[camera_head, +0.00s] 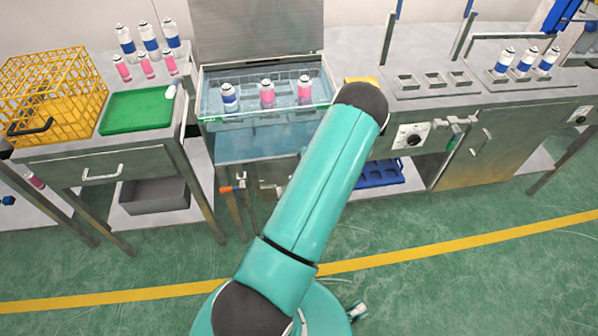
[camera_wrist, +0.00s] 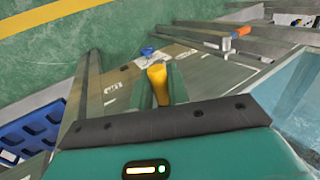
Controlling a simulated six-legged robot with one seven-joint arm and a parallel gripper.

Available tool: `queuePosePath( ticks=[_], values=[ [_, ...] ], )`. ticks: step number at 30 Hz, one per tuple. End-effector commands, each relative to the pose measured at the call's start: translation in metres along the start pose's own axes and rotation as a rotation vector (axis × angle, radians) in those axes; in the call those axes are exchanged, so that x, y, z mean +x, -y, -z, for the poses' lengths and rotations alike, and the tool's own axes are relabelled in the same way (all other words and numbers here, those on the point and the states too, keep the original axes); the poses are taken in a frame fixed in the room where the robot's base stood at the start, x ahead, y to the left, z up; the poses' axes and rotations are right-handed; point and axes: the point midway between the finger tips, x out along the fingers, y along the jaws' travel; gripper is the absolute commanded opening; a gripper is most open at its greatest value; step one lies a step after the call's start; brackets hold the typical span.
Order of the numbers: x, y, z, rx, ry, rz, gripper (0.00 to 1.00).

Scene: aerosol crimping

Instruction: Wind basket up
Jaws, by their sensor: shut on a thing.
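In the wrist view my gripper (camera_wrist: 159,88) is shut on a yellow crank handle (camera_wrist: 157,76), which stands up between its two fingers. The handle is by the grey front panel (camera_wrist: 200,72) of the bath, which carries printed marks. In the head view the arm hides the gripper and the handle. The water bath (camera_head: 212,108) has clear sides and bluish water. A wire basket (camera_head: 290,84) is in it, with one blue-banded can (camera_head: 228,97) and two pink cans (camera_head: 267,93) (camera_head: 304,89) standing upright. I cannot tell exactly how deep the basket sits.
An orange-handled valve (camera_head: 232,188) is on the bath's lower front. A yellow wire crate (camera_head: 50,85) and green tray (camera_head: 135,111) are on the left bench. The green floor in front is clear.

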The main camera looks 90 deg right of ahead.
Motion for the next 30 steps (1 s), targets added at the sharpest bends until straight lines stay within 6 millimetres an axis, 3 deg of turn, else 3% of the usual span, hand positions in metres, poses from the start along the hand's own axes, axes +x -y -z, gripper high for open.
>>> queuePosePath(
  ticks=[7, 21, 22, 24, 30],
  values=[
    [-0.0010, -0.0113, -0.0001, 0.000, -0.003, -0.007, 0.00],
    [-0.0002, -0.0122, -0.0011, 0.001, 0.001, -0.005, 0.00],
    [-0.0001, -0.0121, -0.0012, 0.001, 0.001, -0.005, 0.19],
    [0.0000, -0.0119, -0.0012, 0.001, 0.001, -0.005, 0.32],
    [0.0000, -0.0106, -0.0008, 0.000, 0.001, -0.003, 0.36]
  ],
)
